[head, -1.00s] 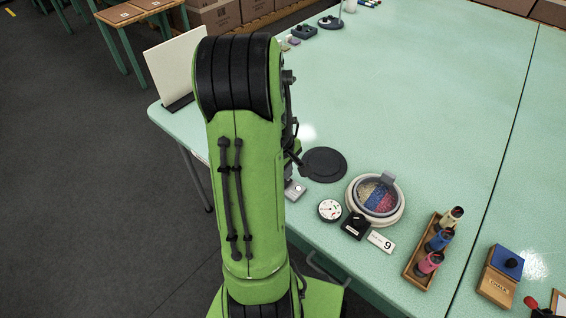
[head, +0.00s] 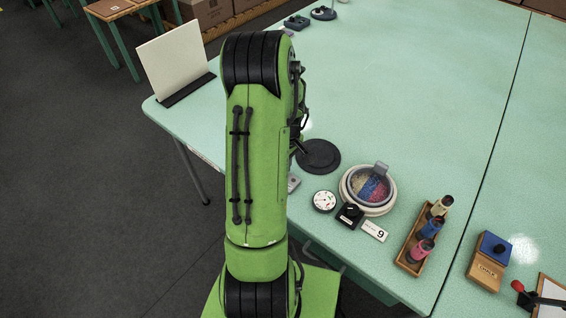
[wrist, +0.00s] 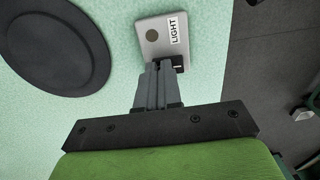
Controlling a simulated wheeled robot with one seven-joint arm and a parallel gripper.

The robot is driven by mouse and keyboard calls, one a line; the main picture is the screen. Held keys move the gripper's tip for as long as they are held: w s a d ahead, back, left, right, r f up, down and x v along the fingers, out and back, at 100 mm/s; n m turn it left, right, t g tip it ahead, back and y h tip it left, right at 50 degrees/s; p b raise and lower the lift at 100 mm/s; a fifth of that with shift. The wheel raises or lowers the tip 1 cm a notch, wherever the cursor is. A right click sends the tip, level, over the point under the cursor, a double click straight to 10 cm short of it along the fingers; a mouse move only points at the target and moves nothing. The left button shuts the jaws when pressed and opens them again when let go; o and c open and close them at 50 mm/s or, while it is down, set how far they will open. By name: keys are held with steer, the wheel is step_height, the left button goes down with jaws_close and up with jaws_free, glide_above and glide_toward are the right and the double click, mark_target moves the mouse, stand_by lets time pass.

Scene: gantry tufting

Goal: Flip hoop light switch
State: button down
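The light switch is a pale grey box (wrist: 160,38) with a white "LIGHT" label and a round brown-grey spot on top, at the table edge in the wrist view. A small dark part (wrist: 178,61) sits at its near right corner. My gripper (wrist: 164,66) has its grey fingers together at the box's near side, by that dark part. The fingertips overlap the box's edge in the picture; I cannot tell whether they touch it. In the head view my arm hides the gripper and most of the switch box (head: 293,183).
A black round base (head: 318,156) stands beside the switch; it also shows in the wrist view (wrist: 55,40). Further right are a round dial (head: 324,201), a hoop with coloured filling (head: 350,196), a number card (head: 375,231) and a bottle rack (head: 404,258). The far tabletop is mostly clear.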

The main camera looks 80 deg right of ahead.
steer(key=shift+w+a+f, duration=0.2)
steer(key=shift+a+f, duration=0.05)
steer(key=shift+a, duration=0.25)
steer(key=shift+w+a+f, duration=0.2)
steer(key=shift+a+f, duration=0.05)
steer(key=shift+a, duration=0.25)
step_height(320, 180, up, 17)
steer(key=s+d+p, duration=0.1)
steer(key=d+p, duration=0.1)
steer(key=p, duration=0.1)
steer(key=shift+p, duration=0.3)
steer(key=shift+f, duration=0.1)
steer(key=a+h+b, duration=0.1)
steer(key=b, duration=0.1)
steer(key=w+a+f+b, duration=0.1)
steer(key=b, duration=0.2)
steer(key=w+a+g+h+b, duration=0.1)
steer(key=b, duration=0.2)
steer(key=shift+a+f+h, duration=0.1)
steer(key=shift+f+h, duration=0.2)
steer(key=shift+f, duration=0.05)
